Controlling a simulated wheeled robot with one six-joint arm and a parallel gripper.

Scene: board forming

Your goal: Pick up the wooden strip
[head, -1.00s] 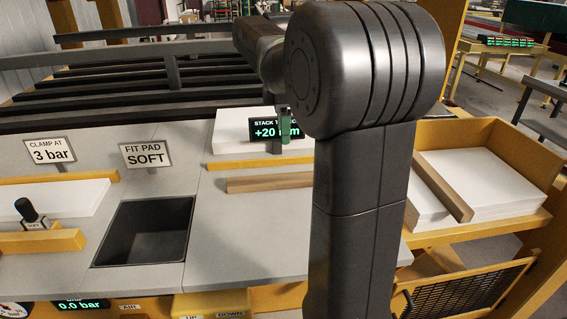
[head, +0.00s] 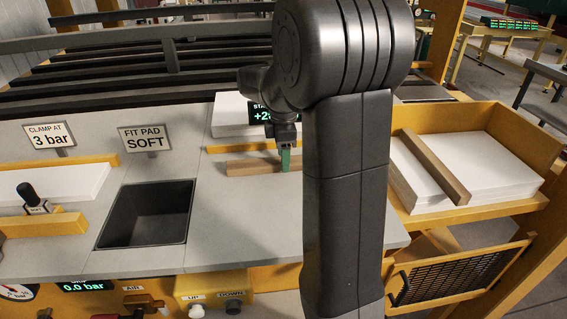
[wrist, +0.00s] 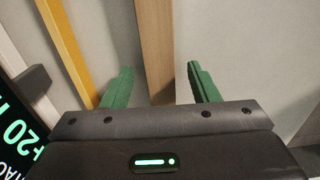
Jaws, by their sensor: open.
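A brown wooden strip (head: 252,166) lies on the grey worktop, partly hidden behind my arm in the head view. In the wrist view the strip (wrist: 155,45) runs between the two green fingers of my gripper (wrist: 160,85). The fingers are apart, one on each side of the strip, with a gap on both sides. In the head view my gripper (head: 285,160) points down at the strip. A second wooden strip (head: 435,167) lies across the white boards in the yellow tray at the right.
A yellow bar (head: 240,147) and a white board stack (head: 229,112) with a display lie behind the strip. A dark square recess (head: 148,215) is to the left. The worktop (head: 250,225) in front of the strip is clear.

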